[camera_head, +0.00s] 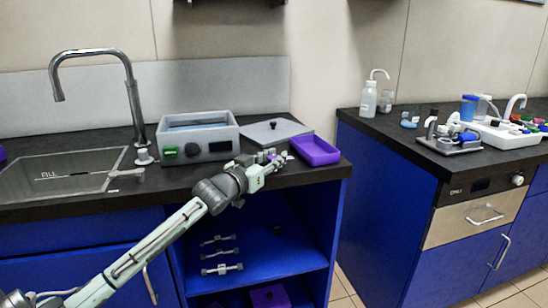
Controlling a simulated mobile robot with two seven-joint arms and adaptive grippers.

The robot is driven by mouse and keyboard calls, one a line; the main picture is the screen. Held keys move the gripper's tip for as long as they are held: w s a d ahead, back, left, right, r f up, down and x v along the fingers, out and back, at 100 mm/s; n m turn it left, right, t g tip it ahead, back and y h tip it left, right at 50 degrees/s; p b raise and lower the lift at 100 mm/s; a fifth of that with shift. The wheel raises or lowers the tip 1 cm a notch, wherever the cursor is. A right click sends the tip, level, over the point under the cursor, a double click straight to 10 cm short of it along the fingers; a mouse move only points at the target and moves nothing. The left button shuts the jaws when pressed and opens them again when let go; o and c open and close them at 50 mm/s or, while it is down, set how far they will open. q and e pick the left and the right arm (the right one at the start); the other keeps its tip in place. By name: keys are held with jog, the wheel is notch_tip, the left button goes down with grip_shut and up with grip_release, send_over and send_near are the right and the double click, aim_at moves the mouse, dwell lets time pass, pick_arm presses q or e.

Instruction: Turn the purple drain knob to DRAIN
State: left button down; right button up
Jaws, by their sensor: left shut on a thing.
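My left gripper (278,160) reaches over the counter from the lower left, beside the front-left of a purple tray (315,150). It is shut on a small purple part (269,153) at its fingertips. The part is too small and too covered by the fingers to tell for sure whether it is the drain knob. No DRAIN marking can be read. My right gripper is not in view.
A grey box-shaped bath (198,131) with a black knob and green switch stands left of my gripper; a flat grey lid (275,131) lies behind it. A sink (62,172) with a tall tap is at left. Bottles and a white tray (503,136) occupy the right counter.

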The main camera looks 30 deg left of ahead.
pick_arm(q)
jog(key=c, duration=1.1)
grip_release()
jog(key=shift+c, duration=0.2)
jog(key=s, duration=1.2)
